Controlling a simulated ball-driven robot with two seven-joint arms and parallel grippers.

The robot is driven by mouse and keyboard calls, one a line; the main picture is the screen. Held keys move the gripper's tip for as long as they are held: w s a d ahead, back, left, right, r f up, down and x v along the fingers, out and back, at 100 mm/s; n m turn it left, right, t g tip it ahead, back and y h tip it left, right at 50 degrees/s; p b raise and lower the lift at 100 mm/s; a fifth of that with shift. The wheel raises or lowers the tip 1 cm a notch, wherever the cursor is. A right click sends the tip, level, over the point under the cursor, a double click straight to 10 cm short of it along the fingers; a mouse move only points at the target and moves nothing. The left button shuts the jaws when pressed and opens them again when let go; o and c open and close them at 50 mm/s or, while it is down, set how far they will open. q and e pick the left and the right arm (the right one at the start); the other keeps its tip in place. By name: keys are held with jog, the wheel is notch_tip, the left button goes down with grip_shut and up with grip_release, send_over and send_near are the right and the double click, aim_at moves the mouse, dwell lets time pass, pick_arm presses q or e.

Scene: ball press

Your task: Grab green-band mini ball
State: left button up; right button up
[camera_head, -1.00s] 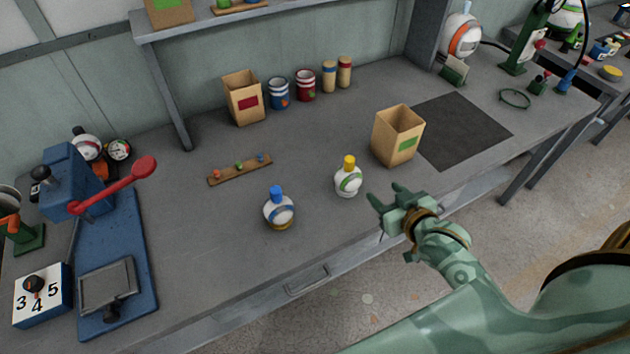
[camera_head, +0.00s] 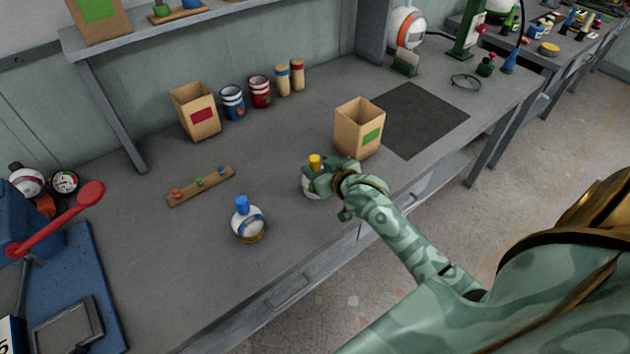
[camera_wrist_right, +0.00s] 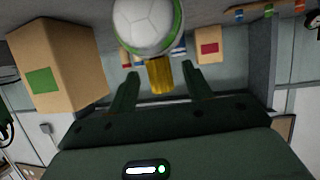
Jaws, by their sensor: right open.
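The green-band mini ball (camera_head: 307,189) is white with a yellow cap and stands on the grey bench. In the head view my right gripper (camera_head: 321,179) covers much of it. In the right wrist view the ball (camera_wrist_right: 148,24) shows large at the top, its green band along the right side, its yellow cap (camera_wrist_right: 160,76) pointing down the picture. My right gripper (camera_wrist_right: 160,88) is open, one finger on each side of the cap, with gaps visible between them in that view. Whether a finger touches the ball cannot be told. My left gripper is out of view.
A blue-capped, blue-banded ball (camera_head: 249,228) stands to the left. An open box with a green label (camera_head: 345,143) stands close behind the gripper. A wooden strip with coloured pegs (camera_head: 201,187) and a red-label box (camera_head: 185,103) are farther left.

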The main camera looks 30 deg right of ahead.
jog(key=shift+x, duration=1.25)
jog(key=shift+s, duration=0.15)
jog(key=shift+c, duration=0.7)
grip_shut()
jog(key=shift+r, duration=0.1)
